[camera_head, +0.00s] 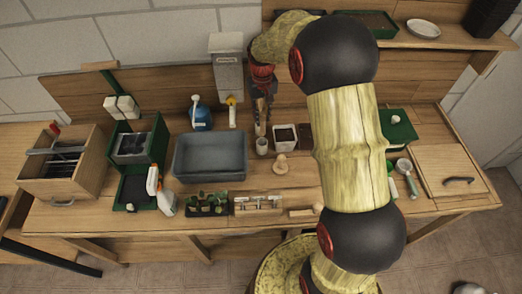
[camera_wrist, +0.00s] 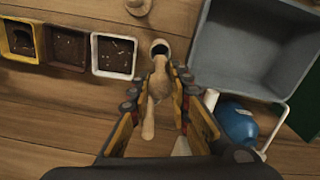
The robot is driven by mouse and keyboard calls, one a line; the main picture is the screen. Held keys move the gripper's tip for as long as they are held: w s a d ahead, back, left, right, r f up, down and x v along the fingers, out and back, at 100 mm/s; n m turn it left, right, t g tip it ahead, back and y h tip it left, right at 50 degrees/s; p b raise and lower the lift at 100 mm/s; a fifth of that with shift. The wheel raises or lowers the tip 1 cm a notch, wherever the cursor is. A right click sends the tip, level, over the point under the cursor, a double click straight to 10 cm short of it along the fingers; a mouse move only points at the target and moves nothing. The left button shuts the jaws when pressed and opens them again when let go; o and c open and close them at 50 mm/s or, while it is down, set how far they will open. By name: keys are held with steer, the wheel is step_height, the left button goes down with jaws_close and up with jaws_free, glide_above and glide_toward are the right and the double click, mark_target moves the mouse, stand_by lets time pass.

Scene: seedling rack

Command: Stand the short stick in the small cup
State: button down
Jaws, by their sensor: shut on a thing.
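My gripper (camera_wrist: 160,88) is shut on a short light wooden stick (camera_wrist: 150,118), which lies between the two fingers in the wrist view. The stick's far end shows at the near edge of the small cup (camera_wrist: 160,46), a round pale cup with a dark opening. I cannot tell whether that end is over the rim, touching it or inside. In the head view the small cup (camera_head: 262,147) stands on the bench, and my gripper (camera_head: 263,95) is above it, pointing down. The stick is hard to make out there.
A grey tub (camera_head: 210,158) stands left of the cup, and square soil pots (camera_head: 285,136) stand to its right. A wooden knob-like piece (camera_head: 280,164) lies in front. My arm hides part of the bench's right side.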

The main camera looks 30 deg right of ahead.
mark_target(262, 131)
step_height(262, 131, down, 10)
steer(key=shift+f+b, duration=0.1)
steer(key=shift+b, duration=0.45)
steer(key=shift+f, duration=0.1)
steer(key=c, duration=1.7)
jaws_free()
steer(key=shift+o, duration=0.2)
